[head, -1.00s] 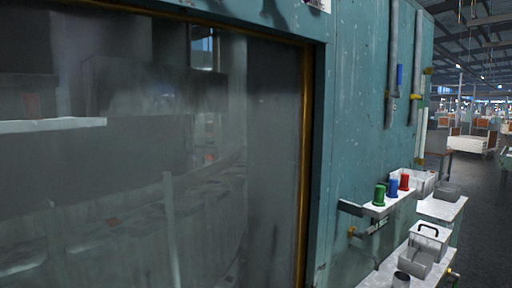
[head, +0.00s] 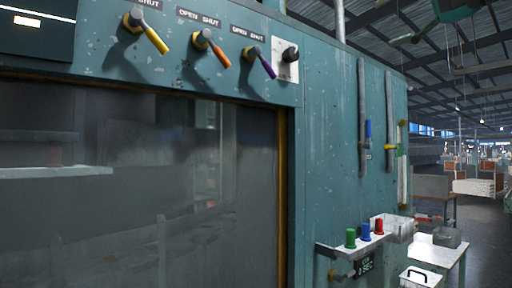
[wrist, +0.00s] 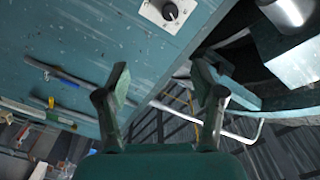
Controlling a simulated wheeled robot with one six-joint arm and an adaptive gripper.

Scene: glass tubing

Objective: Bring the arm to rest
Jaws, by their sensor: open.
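My gripper (wrist: 162,85) shows in the wrist view with its two fingers spread apart. It is open, and nothing is between the fingers. Behind it are the teal cabinet (wrist: 85,55) and, past the cabinet's edge, the roof beams. The fingers appear clear of the cabinet. I cannot clearly make out the arm in the head view.
The teal cabinet has a large dark window (head: 140,190). Above it are a yellow handle (head: 153,35), an orange handle (head: 217,52), a purple handle (head: 263,65) and a black knob (head: 290,53). A small shelf (head: 338,252) holds green, blue and red pieces.

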